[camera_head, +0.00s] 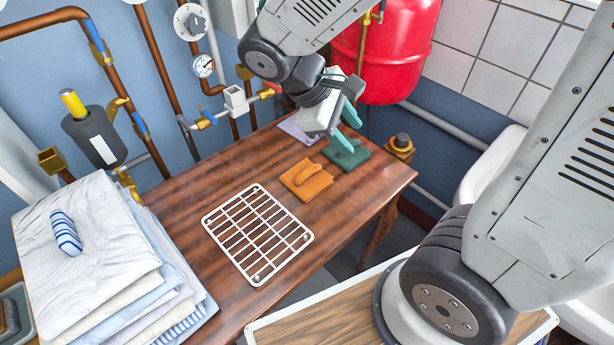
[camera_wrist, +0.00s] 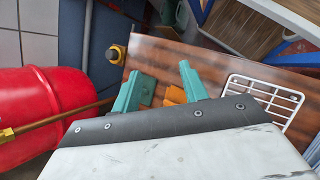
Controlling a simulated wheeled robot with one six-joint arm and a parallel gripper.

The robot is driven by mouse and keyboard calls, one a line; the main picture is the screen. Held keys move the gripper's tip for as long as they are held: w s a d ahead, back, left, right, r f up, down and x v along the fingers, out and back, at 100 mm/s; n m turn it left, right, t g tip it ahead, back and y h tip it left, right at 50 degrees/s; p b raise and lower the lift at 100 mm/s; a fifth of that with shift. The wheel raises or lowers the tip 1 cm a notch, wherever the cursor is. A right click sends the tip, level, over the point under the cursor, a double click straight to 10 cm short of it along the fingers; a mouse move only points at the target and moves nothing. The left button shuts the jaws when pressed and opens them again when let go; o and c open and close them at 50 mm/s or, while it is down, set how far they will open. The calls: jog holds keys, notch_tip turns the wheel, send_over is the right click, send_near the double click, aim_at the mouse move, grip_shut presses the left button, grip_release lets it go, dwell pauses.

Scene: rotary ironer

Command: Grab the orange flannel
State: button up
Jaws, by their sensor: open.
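The orange flannel (camera_head: 307,181) lies folded on the wooden table, with a raised fold on top. In the wrist view, part of the orange flannel (camera_wrist: 175,95) shows between the fingers; the rest is hidden by my gripper. My gripper (camera_head: 350,133) has teal fingers, spread apart and empty. In the head view it hangs over the back right of the table, above and right of the orange flannel, near a dark green flannel (camera_head: 346,157). The fingers also show in the wrist view (camera_wrist: 160,82).
A pale lilac cloth (camera_head: 297,131) lies behind the orange flannel. A white wire rack (camera_head: 258,234) lies in front of it. Folded linen (camera_head: 95,240) is stacked at left. A red tank (camera_head: 388,50) and pipes stand behind the table (camera_head: 215,178).

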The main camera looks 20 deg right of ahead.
jog(key=w+a+f+n+t+h, duration=0.2)
jog(key=w+a+f+n+h, duration=0.3)
jog(key=f, duration=0.4)
jog(key=n+t+h, duration=0.1)
jog(key=n+t, duration=0.3)
jog(key=n, duration=0.4)
send_near(307, 172)
jog(key=shift+s+d, duration=0.2)
jog(key=shift+s, duration=0.2)
jog(key=shift+w+d+f+n, duration=0.1)
jog(key=shift+d+f+n, duration=0.1)
jog(key=shift+n, duration=0.1)
jog(key=x, duration=0.7)
jog(key=shift+w, duration=0.35)
grip_shut()
